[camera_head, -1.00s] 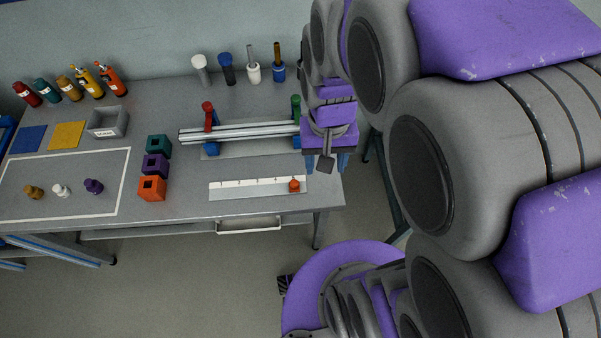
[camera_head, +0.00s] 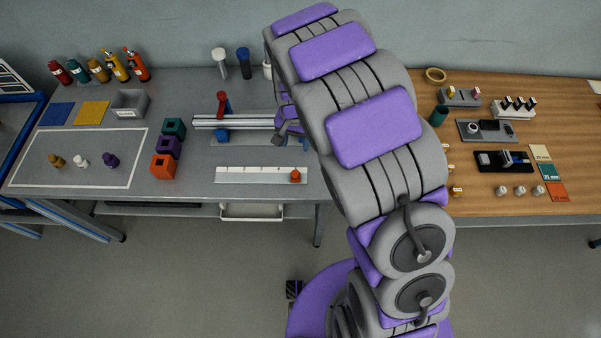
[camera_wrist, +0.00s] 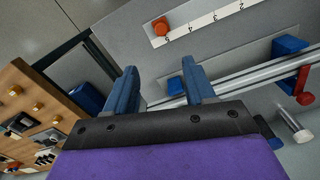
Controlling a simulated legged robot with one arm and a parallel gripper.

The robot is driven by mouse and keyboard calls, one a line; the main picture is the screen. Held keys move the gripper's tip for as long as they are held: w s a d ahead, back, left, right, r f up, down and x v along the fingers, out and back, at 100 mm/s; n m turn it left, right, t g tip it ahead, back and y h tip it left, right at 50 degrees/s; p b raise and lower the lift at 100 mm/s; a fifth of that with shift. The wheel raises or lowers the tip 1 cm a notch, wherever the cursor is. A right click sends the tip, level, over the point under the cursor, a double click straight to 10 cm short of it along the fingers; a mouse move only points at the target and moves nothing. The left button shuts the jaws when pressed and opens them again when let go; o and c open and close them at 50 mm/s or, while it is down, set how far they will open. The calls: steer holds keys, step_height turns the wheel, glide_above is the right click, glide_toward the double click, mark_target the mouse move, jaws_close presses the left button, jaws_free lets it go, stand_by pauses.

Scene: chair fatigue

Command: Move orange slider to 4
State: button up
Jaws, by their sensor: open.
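The orange slider (camera_head: 295,176) is at the right end of the white scale strip (camera_head: 250,175) on the grey bench. In the wrist view the orange slider (camera_wrist: 160,25) sits beside the strip's end mark 5. The mark 4 (camera_wrist: 190,34) is the neighbouring number on the strip (camera_wrist: 200,22). My gripper (camera_wrist: 160,82) is open, with two blue fingers apart and nothing between them. The slider and strip lie beyond the fingertips, with no contact seen. In the head view my gripper is mostly hidden behind my arm near the rails.
Metal rails (camera_head: 232,121) with a red-handled blue clamp (camera_head: 222,104) lie behind the strip. Purple, teal and orange blocks (camera_head: 164,166) stand left of it. A wooden table (camera_head: 500,90) with small parts is at the right. The bench in front of the strip is clear.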

mark_target(295, 173)
steer(key=f, duration=0.5)
steer(key=f+b, duration=0.1)
steer(key=f, duration=0.5)
steer(key=f+b, duration=0.1)
steer(key=f, duration=0.5)
steer(key=shift+a+f, duration=0.2)
steer(key=shift+a, duration=0.15)
steer(key=shift+d, duration=0.1)
steer(key=shift+d, duration=0.1)
steer(key=shift+c, duration=1.2)
jaws_close()
